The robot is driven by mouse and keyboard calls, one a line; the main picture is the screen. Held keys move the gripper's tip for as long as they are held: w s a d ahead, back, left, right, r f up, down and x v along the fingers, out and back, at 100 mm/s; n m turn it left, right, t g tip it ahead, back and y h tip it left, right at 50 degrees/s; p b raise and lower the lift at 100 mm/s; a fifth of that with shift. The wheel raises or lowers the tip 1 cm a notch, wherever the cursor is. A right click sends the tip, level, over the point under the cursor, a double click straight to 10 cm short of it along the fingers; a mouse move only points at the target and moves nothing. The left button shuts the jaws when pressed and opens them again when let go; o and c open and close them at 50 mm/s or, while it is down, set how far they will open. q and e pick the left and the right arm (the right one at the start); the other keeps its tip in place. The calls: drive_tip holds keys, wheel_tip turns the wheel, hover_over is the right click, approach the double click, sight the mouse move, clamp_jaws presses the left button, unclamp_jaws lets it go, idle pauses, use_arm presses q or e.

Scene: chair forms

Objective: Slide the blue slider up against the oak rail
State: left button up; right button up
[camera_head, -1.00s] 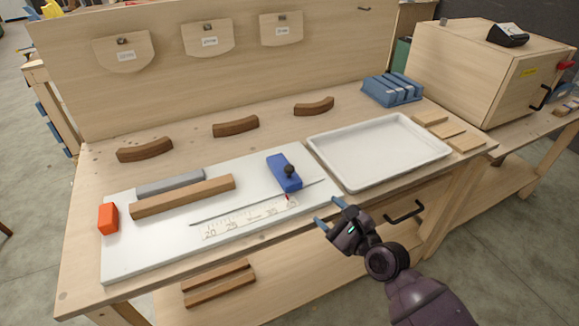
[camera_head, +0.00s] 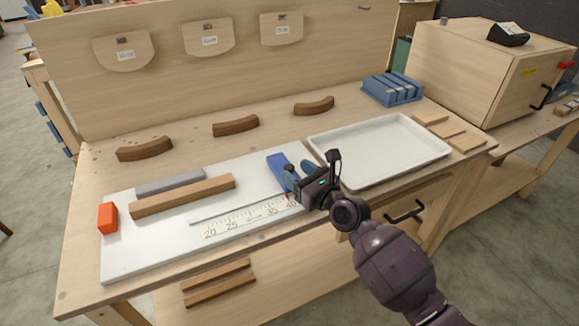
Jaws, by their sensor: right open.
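The blue slider (camera_head: 277,160) sits on the white board (camera_head: 130,262), near its right end. Its dark knob, seen earlier, is now hidden behind my right gripper (camera_head: 290,174). The oak rail (camera_head: 183,197) lies on the left part of the board, well apart from the slider, with a clear gap of white board between them. My left gripper is not in view.
A grey block (camera_head: 168,183) lies behind the rail, and an orange-red block (camera_head: 108,218) stands at its left end. A ruler scale (camera_head: 245,219) runs along the board's front. A white tray (camera_head: 378,152) stands right of the board. Curved brown pieces (camera_head: 236,126) lie behind.

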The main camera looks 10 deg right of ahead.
sight(290, 166)
drive_tip(key=shift+x, duration=1.6)
drive_tip(key=shift+c, duration=0.3)
drive_tip(key=shift+a, duration=0.1)
clamp_jaws()
